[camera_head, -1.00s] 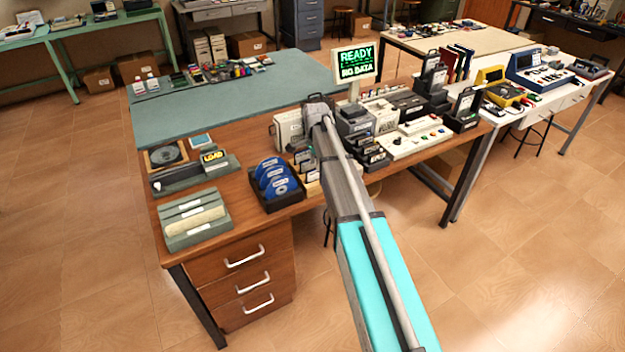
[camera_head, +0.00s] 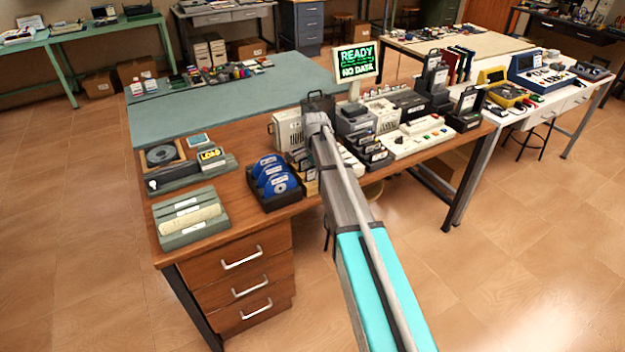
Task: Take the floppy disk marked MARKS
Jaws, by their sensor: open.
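My gripper (camera_head: 318,124) is at the far end of my arm, over the back middle of the brown desk. Its fingertips are mostly hidden by my own wrist, and I see nothing held. Upright dark cards or disks (camera_head: 371,150) stand in a row just right of my arm. More small upright pieces (camera_head: 302,160) stand left of it, partly covered by the arm. A black tray (camera_head: 268,204) holds blue discs (camera_head: 277,178) with white labels. The labels are too small to read, so I cannot tell which disk is marked MARKS.
A small monitor (camera_head: 356,62) reading READY and NO DATA stands behind my gripper. A beige box (camera_head: 286,131) is close on its left; a white panel (camera_head: 418,138) and black units crowd its right. A grey-green rack (camera_head: 190,218) is at front left. The green mat (camera_head: 215,108) has bare room.

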